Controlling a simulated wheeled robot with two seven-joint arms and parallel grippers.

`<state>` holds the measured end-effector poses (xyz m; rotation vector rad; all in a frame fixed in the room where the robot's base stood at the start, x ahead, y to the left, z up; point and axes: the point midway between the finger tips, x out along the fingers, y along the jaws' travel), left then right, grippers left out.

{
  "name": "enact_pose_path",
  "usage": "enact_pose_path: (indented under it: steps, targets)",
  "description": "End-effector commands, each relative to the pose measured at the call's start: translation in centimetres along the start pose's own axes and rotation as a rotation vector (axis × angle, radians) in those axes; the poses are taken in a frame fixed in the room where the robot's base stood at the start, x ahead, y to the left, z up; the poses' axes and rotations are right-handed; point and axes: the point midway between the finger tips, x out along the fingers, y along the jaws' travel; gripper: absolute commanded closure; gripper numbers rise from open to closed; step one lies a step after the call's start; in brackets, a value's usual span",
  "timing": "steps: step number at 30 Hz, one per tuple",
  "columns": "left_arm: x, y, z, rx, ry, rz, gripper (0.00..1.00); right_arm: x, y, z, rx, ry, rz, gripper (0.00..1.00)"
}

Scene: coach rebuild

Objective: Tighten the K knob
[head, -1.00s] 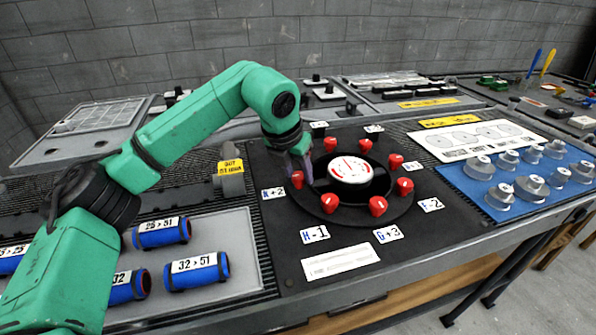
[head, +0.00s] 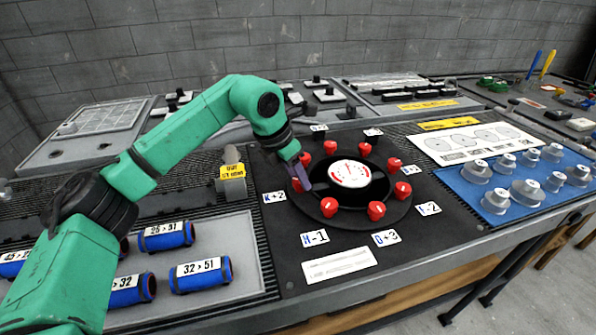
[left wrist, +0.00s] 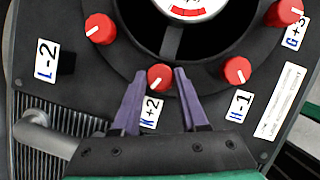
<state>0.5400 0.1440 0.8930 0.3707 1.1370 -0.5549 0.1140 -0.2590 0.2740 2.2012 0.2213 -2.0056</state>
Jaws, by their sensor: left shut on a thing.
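The K knob (left wrist: 160,77) is a small red knob with a white pointer line, on a black ring beside the "K +2" label (left wrist: 150,110). In the left wrist view its line slants toward the lower left. My left gripper (left wrist: 159,72) has a purple finger on each side of this knob and is shut on it. In the head view the left gripper (head: 305,184) reaches down to the ring's left side and partly hides the knob; the "K +2" label (head: 274,197) lies just left. My right gripper is not in view.
Several other red knobs, such as the one by H-1 (head: 328,207), circle a white dial (head: 349,173). A yellow-tagged grey fitting (head: 232,180) stands to the left. Blue cylinders (head: 201,274) lie on a tray, and grey knobs (head: 527,192) stand on a blue mat.

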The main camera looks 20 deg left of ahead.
Motion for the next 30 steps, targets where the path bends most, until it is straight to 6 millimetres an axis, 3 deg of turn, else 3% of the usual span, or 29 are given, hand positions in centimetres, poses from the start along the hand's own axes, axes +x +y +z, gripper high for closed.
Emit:
enact_pose_path:
  steps: [18,30]
  targets:
    - [-0.3,0.3,0.3,0.537,-0.001,-0.226,1.00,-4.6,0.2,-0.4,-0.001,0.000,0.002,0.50]
    - [-0.1,0.5,0.4,0.868,0.000,-0.363,1.00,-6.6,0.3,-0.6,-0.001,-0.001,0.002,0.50]
